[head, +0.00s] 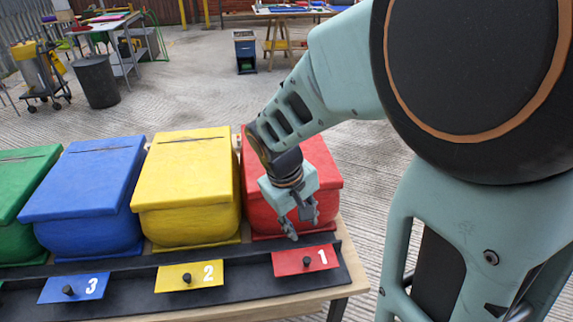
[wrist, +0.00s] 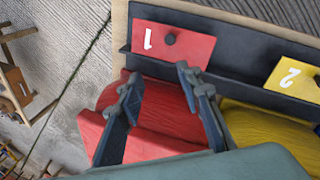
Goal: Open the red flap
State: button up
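The red flap (head: 304,260) is a small red plate marked 1 with a dark round knob (head: 307,261), in front of the red box (head: 325,178). In the wrist view the red flap (wrist: 172,42) is at the top, with its knob (wrist: 170,39) uncovered. It lies in the black strip and looks closed. My gripper (head: 302,222) is above the front of the red box, just behind the flap. In the wrist view its fingers (wrist: 158,88) are apart with nothing between them, pointing toward the flap. The gripper is not touching the knob.
Yellow flap 2 (head: 189,276) and blue flap 3 (head: 75,287) lie to the left in the black strip (head: 135,292). Behind them stand the yellow box (head: 190,180), blue box (head: 90,190) and green box (head: 20,180). The floor right of the table is clear.

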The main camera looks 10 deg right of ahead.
aim_at(306, 260)
jog(key=shift+g, duration=0.3)
jog(key=b+x, duration=0.1)
jog(key=x, duration=0.3)
jog(key=s+a+b+x, duration=0.1)
jog(key=x, duration=0.3)
jog(key=s+b+x, duration=0.1)
jog(key=x, duration=0.3)
jog(key=shift+a+f, duration=0.1)
jog(key=shift+f, duration=0.5)
jog(key=shift+c, duration=0.6)
grip_shut()
